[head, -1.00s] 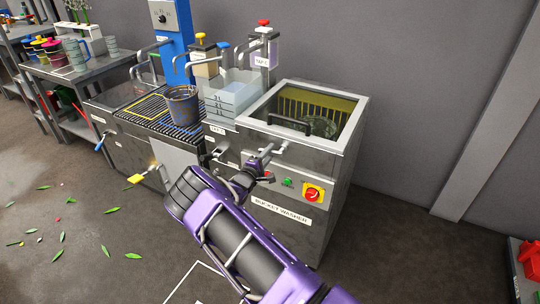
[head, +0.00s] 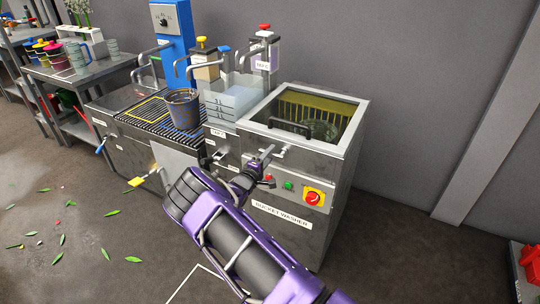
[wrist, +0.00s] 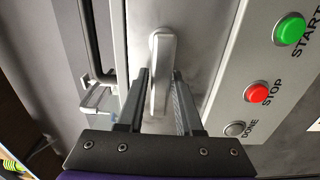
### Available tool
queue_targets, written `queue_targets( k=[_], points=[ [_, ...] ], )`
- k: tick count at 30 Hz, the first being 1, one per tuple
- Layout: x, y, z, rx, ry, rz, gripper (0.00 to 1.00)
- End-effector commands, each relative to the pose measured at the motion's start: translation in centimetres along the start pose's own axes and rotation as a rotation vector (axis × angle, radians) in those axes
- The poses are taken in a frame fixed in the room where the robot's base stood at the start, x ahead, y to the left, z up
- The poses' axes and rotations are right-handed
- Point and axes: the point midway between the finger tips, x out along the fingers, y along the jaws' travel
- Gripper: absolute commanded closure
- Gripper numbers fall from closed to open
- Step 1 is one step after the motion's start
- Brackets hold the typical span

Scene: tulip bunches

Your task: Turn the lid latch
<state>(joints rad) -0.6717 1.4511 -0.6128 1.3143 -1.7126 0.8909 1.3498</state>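The lid latch is a pale grey lever (wrist: 161,62) on the front of the bucket washer (head: 300,225), whose yellow-lined inside shows through the top. In the wrist view the lever hangs from a rounded end, with its free end between my two dark fingers. My gripper (wrist: 160,92) is open around the lever, with a visible gap at least on the right side. Contact on the left is hard to tell. In the head view my gripper (head: 258,163) is at the washer's upper front edge, partly hidden by my purple arm.
Green START (wrist: 290,30), red STOP (wrist: 258,92) and grey DONE (wrist: 235,129) buttons sit beside the latch. A red-and-yellow switch (head: 314,197) is further right. A dark bucket (head: 183,108) stands on the grate to the left. Leaves litter the floor.

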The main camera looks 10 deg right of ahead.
Motion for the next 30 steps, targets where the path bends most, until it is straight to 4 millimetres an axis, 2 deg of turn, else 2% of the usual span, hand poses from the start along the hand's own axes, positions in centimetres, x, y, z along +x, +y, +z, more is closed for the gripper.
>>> queue_targets(
  k=[1,3,12,16,20,30],
  points=[
    [0.0,0.0,0.0,0.0,0.0,0.0,0.54],
    [0.0,0.0,0.0,-0.001,0.0,0.0,0.43],
    [-0.1,0.0,0.0,-0.003,0.0,0.0,0.43],
    [-1.1,0.0,0.0,-0.004,0.001,-0.002,0.43],
    [-3.5,0.1,-0.1,-0.005,0.003,-0.001,0.43],
    [-11.9,0.1,-0.1,-0.004,0.003,-0.001,0.43]
  ],
)
